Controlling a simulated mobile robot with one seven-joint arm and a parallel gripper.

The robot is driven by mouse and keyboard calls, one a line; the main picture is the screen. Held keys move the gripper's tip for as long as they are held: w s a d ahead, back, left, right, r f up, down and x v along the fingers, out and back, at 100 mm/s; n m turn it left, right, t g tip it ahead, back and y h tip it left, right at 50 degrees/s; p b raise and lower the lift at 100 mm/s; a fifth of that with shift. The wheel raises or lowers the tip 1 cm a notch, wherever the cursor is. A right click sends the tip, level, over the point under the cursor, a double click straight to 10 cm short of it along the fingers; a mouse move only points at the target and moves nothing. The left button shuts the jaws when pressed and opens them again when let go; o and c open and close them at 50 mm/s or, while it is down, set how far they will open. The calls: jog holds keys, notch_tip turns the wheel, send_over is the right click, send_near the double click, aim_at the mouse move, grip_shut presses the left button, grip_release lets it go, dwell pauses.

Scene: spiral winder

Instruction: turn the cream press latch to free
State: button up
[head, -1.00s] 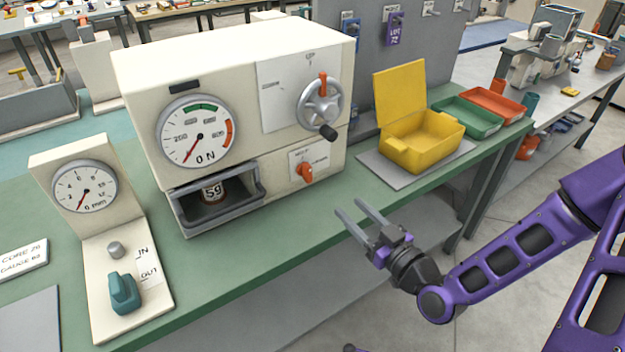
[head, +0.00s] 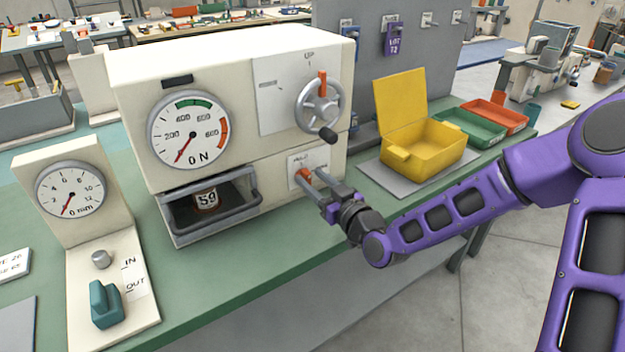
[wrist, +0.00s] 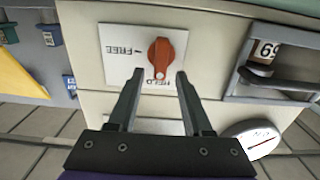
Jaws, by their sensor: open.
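The cream press (head: 245,75) stands on the green bench. Its latch is an orange knob (head: 304,176) on a white plate at the lower right of the front. In the wrist view the knob (wrist: 161,55) has its pointed end toward the word HELD, and FREE is printed to its left. My gripper (head: 316,185) is open at the latch, fingers pointing at the plate. In the wrist view my gripper (wrist: 160,76) has one fingertip on either side of the knob's lower end; I cannot tell whether they touch it. In the head view the fingers partly hide the knob.
A handwheel (head: 320,105) with a dark handle sits above the latch. An open tray (head: 213,225) with a marked sample is left of it. A yellow open box (head: 425,150) stands to the right. A teal-knobbed gauge (head: 104,305) is at the left.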

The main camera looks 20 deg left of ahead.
jog(key=shift+w+a, duration=0.2)
jog(key=shift+a, duration=0.05)
grip_shut()
